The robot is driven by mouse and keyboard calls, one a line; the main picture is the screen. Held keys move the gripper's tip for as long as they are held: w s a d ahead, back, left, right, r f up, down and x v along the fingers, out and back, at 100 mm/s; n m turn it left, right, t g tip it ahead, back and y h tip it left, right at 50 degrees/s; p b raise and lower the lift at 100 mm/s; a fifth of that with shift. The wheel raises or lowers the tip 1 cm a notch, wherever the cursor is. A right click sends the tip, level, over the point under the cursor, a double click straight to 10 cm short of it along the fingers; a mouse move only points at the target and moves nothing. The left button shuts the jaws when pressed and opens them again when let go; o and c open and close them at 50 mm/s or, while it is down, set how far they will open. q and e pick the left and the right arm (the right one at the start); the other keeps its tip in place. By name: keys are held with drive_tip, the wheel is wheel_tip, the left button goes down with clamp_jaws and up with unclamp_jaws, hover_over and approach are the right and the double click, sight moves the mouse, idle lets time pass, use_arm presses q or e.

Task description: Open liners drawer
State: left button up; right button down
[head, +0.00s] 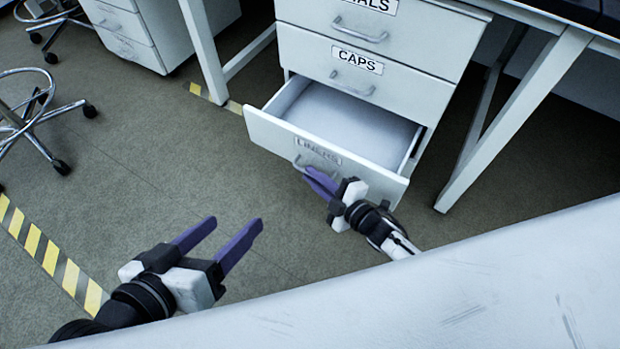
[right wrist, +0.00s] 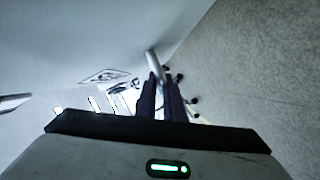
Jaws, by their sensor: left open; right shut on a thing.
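The liners drawer (head: 270,132) is the bottom drawer of a white cabinet in the head view, and it stands pulled well out. Its inside (head: 345,118) looks empty and pale. My right gripper (head: 318,182) is at the drawer front, shut on the drawer's bar handle (head: 301,163), partly covering it. In the right wrist view the purple fingers (right wrist: 160,90) meet the metal handle (right wrist: 153,62). My left gripper (head: 232,232) is open and empty above the floor, to the left of and apart from the drawer.
The caps drawer (head: 390,88) and another drawer (head: 420,35) above it are closed. A white table leg (head: 515,120) stands right of the cabinet. A wheeled stool base (head: 30,120) is at the left. A pale surface (head: 480,290) fills the lower right.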

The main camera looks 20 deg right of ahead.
use_arm(q)
drive_tip(key=shift+r, duration=0.1)
use_arm(e)
drive_tip(key=shift+d, duration=0.15)
drive_tip(key=c, duration=1.9)
unclamp_jaws()
drive_tip(key=shift+o, duration=0.2)
use_arm(q)
drive_tip(key=shift+g+y, duration=0.7)
drive_tip(key=shift+y, duration=0.2)
drive_tip(key=shift+s+a+f+p, duration=0.15)
drive_tip(key=shift+a+f+p, duration=0.45)
drive_tip(key=shift+f+p, duration=0.4)
drive_tip(key=shift+s+a+f+p, duration=0.15)
drive_tip(key=shift+a+f+p, duration=0.55)
drive_tip(key=shift+p, duration=0.4)
use_arm(e)
drive_tip(key=v, duration=1)
drive_tip(key=shift+s, duration=0.15)
use_arm(q)
drive_tip(key=shift+d, duration=0.15)
